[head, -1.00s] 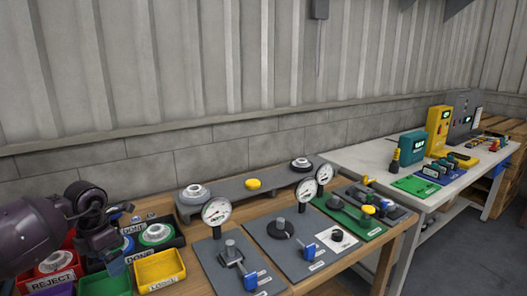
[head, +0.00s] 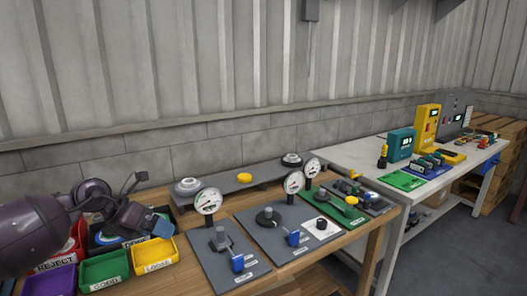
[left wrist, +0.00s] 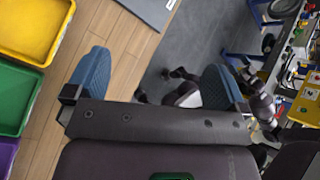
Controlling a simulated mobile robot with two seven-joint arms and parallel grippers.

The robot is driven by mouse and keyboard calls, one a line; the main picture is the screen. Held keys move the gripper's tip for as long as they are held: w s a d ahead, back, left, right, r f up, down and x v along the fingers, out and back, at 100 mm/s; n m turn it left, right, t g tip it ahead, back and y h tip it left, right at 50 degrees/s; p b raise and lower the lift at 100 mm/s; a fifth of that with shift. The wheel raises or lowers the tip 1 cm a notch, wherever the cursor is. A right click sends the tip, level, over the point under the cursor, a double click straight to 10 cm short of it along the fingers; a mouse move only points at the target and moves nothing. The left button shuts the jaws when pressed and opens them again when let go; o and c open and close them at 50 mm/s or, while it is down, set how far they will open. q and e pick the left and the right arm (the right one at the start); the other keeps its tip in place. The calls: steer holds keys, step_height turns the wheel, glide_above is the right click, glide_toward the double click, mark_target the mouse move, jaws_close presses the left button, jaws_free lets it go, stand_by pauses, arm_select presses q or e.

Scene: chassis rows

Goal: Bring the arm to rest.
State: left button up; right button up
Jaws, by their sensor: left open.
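My left arm, dark purple, comes in from the left of the head view. Its gripper (head: 150,220) is above the bins at the left end of the wooden bench, and its blue pads show beside the yellow bin. In the left wrist view the two blue fingers (left wrist: 155,82) stand wide apart with nothing between them. Below them there show the bench edge and grey floor. The gripper and forearm hide much of the black tray and the red bin. My right gripper does not show.
Red REJECT (head: 55,266), green GOOD (head: 104,268) and yellow bins (head: 155,257) line the bench's left front. Dial-gauge plates (head: 222,262) fill its middle. A grey raised shelf (head: 220,190) runs behind. A white table (head: 365,155) with instruments stands to the right.

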arm_select(q)
steer(key=s+d+r+n+t+h, duration=0.1)
steer(key=d+r+n+t+h, duration=0.4)
steer(key=d+n+t+h, duration=0.3)
steer(key=s+a+f+n+t+y, duration=0.2)
steer(key=s+a+f+n+y, duration=0.15)
steer(key=f+n+y, duration=0.6)
steer(key=s+a+f+n+t+y, duration=0.25)
steer(key=s+f+n, duration=0.35)
steer(key=n, duration=0.8)
steer(key=s+a+f+n+g+y, duration=0.1)
steer(key=s+f+n, duration=0.3)
steer(key=s+f, duration=0.5)
steer(key=s+a+f+n+g+y, duration=0.2)
steer(key=s+f+n+g, duration=0.2)
steer(key=s+f, duration=0.6)
steer(key=s+n, duration=0.1)
steer(key=s, duration=0.3)
steer(key=shift+s+a+y, duration=0.15)
steer(key=shift+s+y, duration=0.15)
steer(key=shift+s, duration=0.05)
